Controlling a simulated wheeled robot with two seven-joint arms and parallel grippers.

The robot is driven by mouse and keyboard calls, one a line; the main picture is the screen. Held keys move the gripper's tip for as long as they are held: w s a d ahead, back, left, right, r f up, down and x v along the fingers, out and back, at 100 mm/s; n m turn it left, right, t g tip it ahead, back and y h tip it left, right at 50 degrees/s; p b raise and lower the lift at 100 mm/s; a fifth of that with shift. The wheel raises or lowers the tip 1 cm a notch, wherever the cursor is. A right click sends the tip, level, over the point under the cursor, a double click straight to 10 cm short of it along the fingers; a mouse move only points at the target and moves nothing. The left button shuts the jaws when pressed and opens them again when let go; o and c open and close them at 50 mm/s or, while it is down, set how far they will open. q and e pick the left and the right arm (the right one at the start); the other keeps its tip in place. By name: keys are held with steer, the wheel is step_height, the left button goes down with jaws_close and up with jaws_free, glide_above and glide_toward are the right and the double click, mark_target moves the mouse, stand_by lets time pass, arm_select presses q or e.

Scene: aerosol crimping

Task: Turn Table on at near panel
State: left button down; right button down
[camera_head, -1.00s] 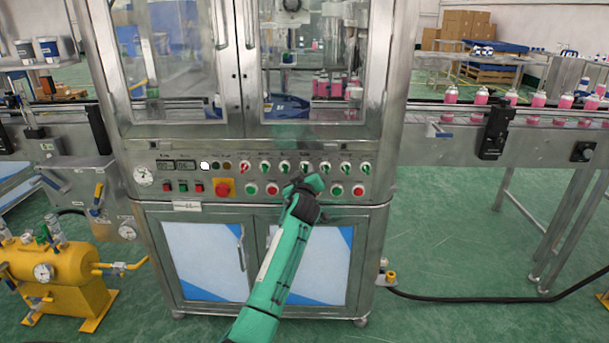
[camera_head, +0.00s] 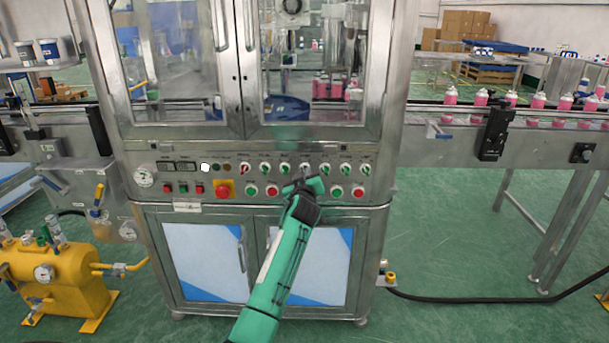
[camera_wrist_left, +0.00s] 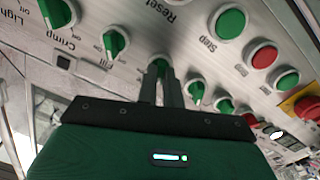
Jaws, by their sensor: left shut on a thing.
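The near panel (camera_head: 150,157) spans the front of the steel machine, with a row of small selector knobs above larger buttons. My left gripper (camera_head: 302,180) is at the panel, below the middle of the knob row. In the left wrist view its dark fingers (camera_wrist_left: 160,88) are shut on a green selector knob (camera_wrist_left: 159,64). The fingers hide most of this knob, and I cannot read its label. My right gripper is not in view.
Several other green knobs sit close to the fingers, such as one beside them (camera_wrist_left: 195,90). A red emergency button (camera_head: 223,188) on a yellow plate is to the left. A conveyor with pink bottles (camera_head: 450,95) runs to the right. A yellow tank (camera_head: 65,285) stands at lower left.

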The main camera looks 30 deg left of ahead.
arm_select(q)
steer(key=shift+m+p, duration=1.8)
steer(key=shift+m, duration=3.5)
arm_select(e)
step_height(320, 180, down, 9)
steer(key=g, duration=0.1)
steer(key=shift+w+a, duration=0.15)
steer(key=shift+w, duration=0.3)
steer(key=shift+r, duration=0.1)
arm_select(q)
steer(key=c, duration=1.5)
jaws_free()
steer(key=shift+c, duration=0.2)
